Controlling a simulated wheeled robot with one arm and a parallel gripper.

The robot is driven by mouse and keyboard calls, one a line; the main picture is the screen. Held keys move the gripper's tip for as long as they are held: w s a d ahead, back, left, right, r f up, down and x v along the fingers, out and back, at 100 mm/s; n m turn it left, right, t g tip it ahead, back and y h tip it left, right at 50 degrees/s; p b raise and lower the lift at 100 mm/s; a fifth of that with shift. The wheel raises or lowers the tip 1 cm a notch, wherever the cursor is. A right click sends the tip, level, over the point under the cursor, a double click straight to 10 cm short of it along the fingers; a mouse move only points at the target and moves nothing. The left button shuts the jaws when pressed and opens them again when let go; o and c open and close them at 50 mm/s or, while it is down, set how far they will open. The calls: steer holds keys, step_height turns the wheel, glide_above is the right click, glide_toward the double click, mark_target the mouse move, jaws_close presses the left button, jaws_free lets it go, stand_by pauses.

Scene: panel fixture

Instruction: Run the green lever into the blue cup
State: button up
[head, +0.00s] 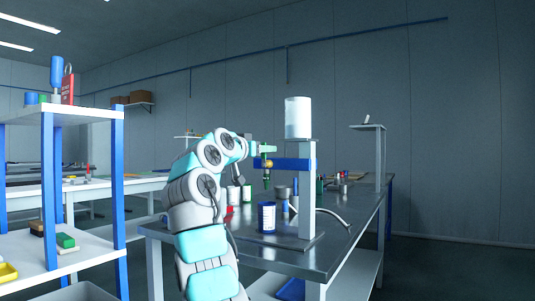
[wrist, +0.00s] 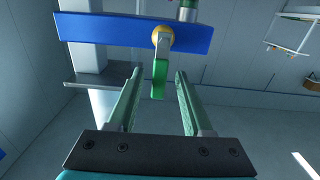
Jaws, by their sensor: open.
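The green lever (wrist: 160,78) hangs from a brass-coloured pivot (wrist: 162,38) on the blue bar in the wrist view. My gripper (wrist: 159,73) is open, with one green finger on each side of the lever and a visible gap to both. In the head view my gripper (head: 264,149) is at the blue bar (head: 296,164), beside the brass fitting (head: 268,163). The blue cup (head: 267,217), with a pale label, stands upright on the table below the fitting. The lever is hard to make out in the head view.
A white post (head: 306,200) carries the bar and a white cylinder (head: 298,118). Cans and small items stand on the dark metal table (head: 285,257) around the cup. A white shelf unit (head: 85,113) with blue legs is at left. Floor at right is clear.

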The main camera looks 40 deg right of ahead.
steer(key=shift+b+v, duration=0.35)
steer(key=shift+v, duration=1.85)
steer(key=w+a+f+n+y+p, duration=0.2)
steer(key=w+a+f+n+y, duration=0.15)
steer(key=a+f+n, duration=0.2)
steer(key=s+a+f+n+g+y+p, duration=0.1)
steer(key=s+a+f+n+y, duration=0.15)
steer(key=s+a+f, duration=0.4)
steer(key=s+a+f+n+g+y, duration=0.1)
steer(key=s+f+n+y, duration=0.15)
steer(key=f, duration=0.75)
steer(key=s+a+f+n+g+y, duration=0.1)
steer(key=s+a+f+g+y, duration=0.1)
steer(key=s+a+f, duration=0.4)
steer(key=s+a+f+n+g+y+p, duration=0.1)
steer(key=s+a+f+g+y, duration=0.1)
steer(key=s+a+f, duration=0.5)
steer(key=s+a+f+n+g+y+p, duration=0.1)
steer(key=s+a+f+y, duration=0.3)
steer(key=s+f, duration=1)
steer(key=s+a+g, duration=0.1)
steer(key=s+a, duration=0.2)
steer(key=s, duration=0.8)
steer(key=shift+g, duration=0.3)
